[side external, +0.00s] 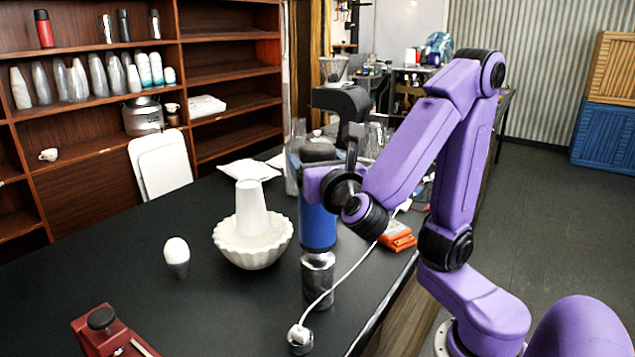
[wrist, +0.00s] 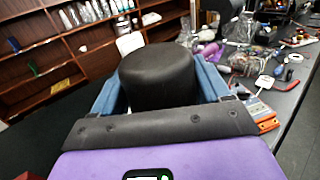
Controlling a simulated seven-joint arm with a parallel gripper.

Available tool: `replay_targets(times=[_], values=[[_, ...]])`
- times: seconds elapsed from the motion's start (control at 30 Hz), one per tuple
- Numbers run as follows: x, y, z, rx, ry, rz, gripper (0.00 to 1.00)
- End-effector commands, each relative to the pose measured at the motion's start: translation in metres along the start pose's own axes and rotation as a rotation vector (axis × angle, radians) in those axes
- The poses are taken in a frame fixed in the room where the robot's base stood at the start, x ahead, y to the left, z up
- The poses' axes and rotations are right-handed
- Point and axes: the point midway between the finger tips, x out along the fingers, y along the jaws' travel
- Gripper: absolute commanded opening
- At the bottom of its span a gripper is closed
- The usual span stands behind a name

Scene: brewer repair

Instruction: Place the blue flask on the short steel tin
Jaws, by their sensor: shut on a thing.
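The blue flask (side external: 318,228) is upright, with a dark cap (side external: 318,152). My gripper (side external: 322,176) is shut on its upper part, just below the cap. The short steel tin (side external: 318,275) stands on the black table directly under the flask in the side view. The flask's base meets the tin's top edge in that view; I cannot tell whether they touch. In the wrist view the black cap (wrist: 158,78) fills the middle between my fingers. The tin is hidden there.
A white fluted bowl (side external: 252,245) with a white cone stands left of the tin. A white egg-shaped thing in a steel cup (side external: 177,258) is further left. A white cable with a plug (side external: 300,336) runs close by the tin. Orange packets (side external: 397,237) lie to the right.

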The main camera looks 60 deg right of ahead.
Motion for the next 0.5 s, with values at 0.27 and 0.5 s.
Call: replay_targets(times=[0.27, 0.5], values=[[0.000, 0.000, -0.026, -0.002, -0.002, -0.001, 0.09], [0.000, 0.000, -0.027, 0.000, -0.002, -0.001, 0.09]])
